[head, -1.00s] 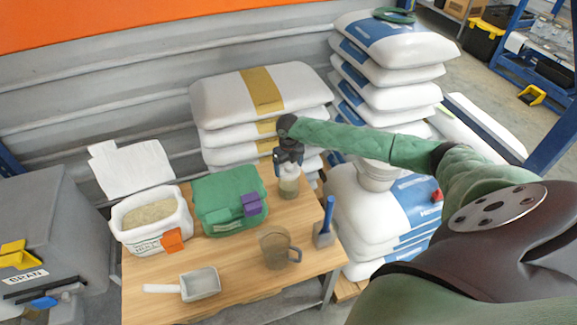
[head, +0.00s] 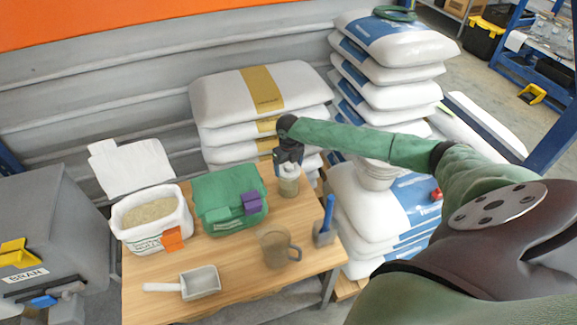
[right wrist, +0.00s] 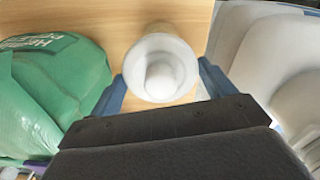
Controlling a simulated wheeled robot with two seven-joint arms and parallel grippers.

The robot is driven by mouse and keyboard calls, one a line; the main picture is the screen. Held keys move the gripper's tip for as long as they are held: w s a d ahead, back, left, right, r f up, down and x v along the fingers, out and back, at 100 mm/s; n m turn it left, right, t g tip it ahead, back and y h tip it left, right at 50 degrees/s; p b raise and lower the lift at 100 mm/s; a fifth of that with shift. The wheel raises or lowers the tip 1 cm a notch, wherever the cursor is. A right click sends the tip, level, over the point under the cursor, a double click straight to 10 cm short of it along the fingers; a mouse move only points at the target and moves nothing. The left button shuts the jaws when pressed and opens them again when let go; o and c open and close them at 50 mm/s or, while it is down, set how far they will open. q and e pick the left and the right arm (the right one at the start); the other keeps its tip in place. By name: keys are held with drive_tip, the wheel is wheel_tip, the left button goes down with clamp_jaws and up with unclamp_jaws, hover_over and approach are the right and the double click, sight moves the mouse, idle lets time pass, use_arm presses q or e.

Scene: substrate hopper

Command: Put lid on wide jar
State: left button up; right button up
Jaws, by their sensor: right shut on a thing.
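The wide jar (head: 288,188) is clear, with pale contents in its lower part, and stands upright at the back right of the wooden table. The white round lid (right wrist: 150,50) with a raised knob shows in the right wrist view, between the blue fingers of my right gripper (right wrist: 163,88). In the head view my right gripper (head: 289,163) points down directly over the jar, shut on the lid. The lid is at the jar's mouth; I cannot tell whether it is seated or slightly above. The fingers partly hide it. My left gripper is not in view.
A green bag (head: 228,190) stands left of the jar, with an open white bag (head: 150,238) farther left. A scoop (head: 200,284), a brown translucent jug (head: 274,248) and a blue-handled tool (head: 326,222) are nearer the front. Stacked sacks (head: 262,92) rise behind the table (head: 240,292).

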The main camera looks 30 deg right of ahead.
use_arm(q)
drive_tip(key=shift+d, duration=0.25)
use_arm(e)
drive_tip(key=shift+f, duration=0.1)
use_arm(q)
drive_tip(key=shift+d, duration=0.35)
use_arm(e)
drive_tip(key=shift+f, duration=0.15)
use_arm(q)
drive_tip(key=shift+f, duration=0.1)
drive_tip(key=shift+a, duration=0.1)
use_arm(e)
drive_tip(key=shift+f, duration=0.1)
